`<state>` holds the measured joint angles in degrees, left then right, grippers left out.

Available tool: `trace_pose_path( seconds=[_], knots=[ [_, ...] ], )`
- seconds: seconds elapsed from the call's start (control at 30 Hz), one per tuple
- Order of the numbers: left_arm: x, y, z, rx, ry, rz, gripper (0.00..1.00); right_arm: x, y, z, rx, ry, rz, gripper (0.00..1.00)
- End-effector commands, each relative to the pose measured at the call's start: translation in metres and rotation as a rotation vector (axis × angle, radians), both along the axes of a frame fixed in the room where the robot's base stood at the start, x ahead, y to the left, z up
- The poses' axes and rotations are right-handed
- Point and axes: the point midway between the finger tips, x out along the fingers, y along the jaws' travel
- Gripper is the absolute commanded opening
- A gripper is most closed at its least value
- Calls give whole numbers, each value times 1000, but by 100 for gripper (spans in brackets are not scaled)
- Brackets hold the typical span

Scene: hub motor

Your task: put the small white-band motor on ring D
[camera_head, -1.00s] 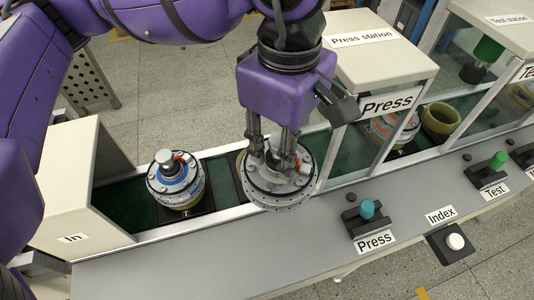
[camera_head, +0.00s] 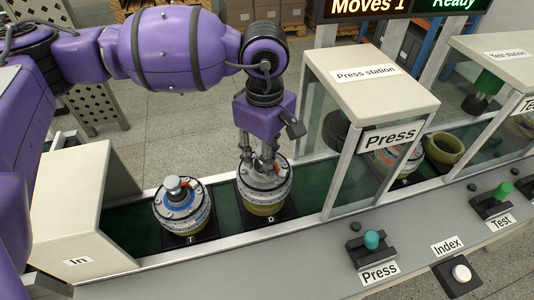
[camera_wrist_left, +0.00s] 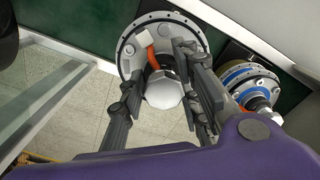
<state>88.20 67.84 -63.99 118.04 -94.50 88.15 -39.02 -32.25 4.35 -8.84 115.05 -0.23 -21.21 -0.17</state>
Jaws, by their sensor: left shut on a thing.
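My left gripper (camera_head: 262,165) is shut on the hub of a motor with a pale grey-white body (camera_head: 264,186), which is upright. The motor is directly over the yellowish ring D (camera_head: 264,208), on the dark plate marked D. I cannot tell whether it touches the ring or is slightly above it. In the left wrist view the finger pairs (camera_wrist_left: 165,85) close around the hub of the held motor (camera_wrist_left: 129,46), and an orange connector shows beside it. My right gripper is not in view.
A blue-band motor (camera_head: 182,207) stands on a ring on the plate to the left. The press station (camera_head: 370,85) stands close on the right, with a motor and an empty ring (camera_head: 443,148) beyond. Buttons, including Press (camera_head: 372,241) and Index (camera_head: 461,273), line the front ledge.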

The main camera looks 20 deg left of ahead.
Motion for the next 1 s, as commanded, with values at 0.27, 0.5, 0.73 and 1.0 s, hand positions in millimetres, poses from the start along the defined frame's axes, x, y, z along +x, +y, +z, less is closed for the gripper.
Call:
trace_pose_path(
  seconds=[0.27,0.5,0.73,1.0],
  knots=[
    [6,3,-29,0,-3,1,0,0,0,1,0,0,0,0],
    [6,3,-35,-2,-6,1,0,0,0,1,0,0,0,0],
    [6,3,-39,-2,-5,1,0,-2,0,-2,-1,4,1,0],
    [5,4,-40,1,0,1,49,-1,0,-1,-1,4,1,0]
  ],
)
